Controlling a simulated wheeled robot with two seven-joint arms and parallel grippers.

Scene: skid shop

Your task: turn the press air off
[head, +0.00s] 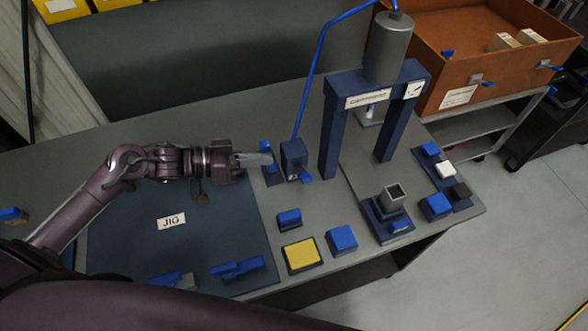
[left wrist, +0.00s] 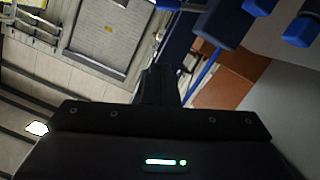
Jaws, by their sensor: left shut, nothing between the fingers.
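The press (head: 375,82) is a blue frame with a grey cylinder on top. A blue air hose (head: 317,70) runs from the cylinder down to a small blue valve box (head: 292,155) on the bench. A blue handle (head: 305,176) sticks out at the box's lower right, and a small label shows on its front. My left gripper (head: 268,159) is shut and empty, just left of the valve box, close to a small blue part (head: 266,147); contact cannot be told. In the left wrist view the dark fingers (left wrist: 158,85) are together, with the blue hose (left wrist: 203,75) beyond. My right gripper is not visible.
A dark mat labelled JIG (head: 130,238) lies on the left. Blue blocks (head: 342,240) and a yellow pad (head: 300,255) sit along the front edge. A grey square tube (head: 394,195) stands in a blue holder. An orange bin (head: 470,40) is at the back right.

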